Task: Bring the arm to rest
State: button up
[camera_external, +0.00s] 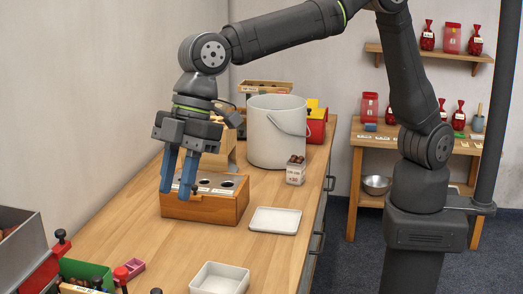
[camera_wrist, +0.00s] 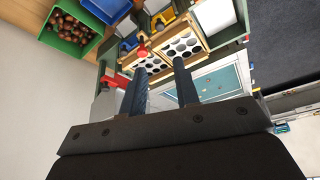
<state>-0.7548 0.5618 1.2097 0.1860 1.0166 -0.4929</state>
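My gripper (camera_external: 176,188) hangs with its two blue fingers pointing down, in front of the left part of a wooden block with round holes (camera_external: 210,207) in the external view. The fingers stand apart with nothing between them. In the wrist view, my gripper (camera_wrist: 162,64) also shows two separate dark blue fingers with an empty gap. I cannot tell the exact height of the fingertips above the block. My arm reaches in from the right, bent over the bench.
A white bucket (camera_external: 275,130), a small labelled bag (camera_external: 295,172), a flat white tray (camera_external: 275,220) and a white dish (camera_external: 219,279) stand on the wooden bench (camera_external: 180,245). A green bin (camera_wrist: 93,47) of chestnuts shows in the wrist view. Bench around the flat tray is clear.

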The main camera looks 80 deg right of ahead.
aim_at(157, 290)
jog(key=shift+f, duration=0.1)
jog(key=x, duration=1.7)
jog(key=shift+w+a+f, duration=0.1)
jog(key=shift+a+f, duration=0.1)
jog(key=shift+f, duration=0.15)
jog(key=shift+o, duration=0.2)
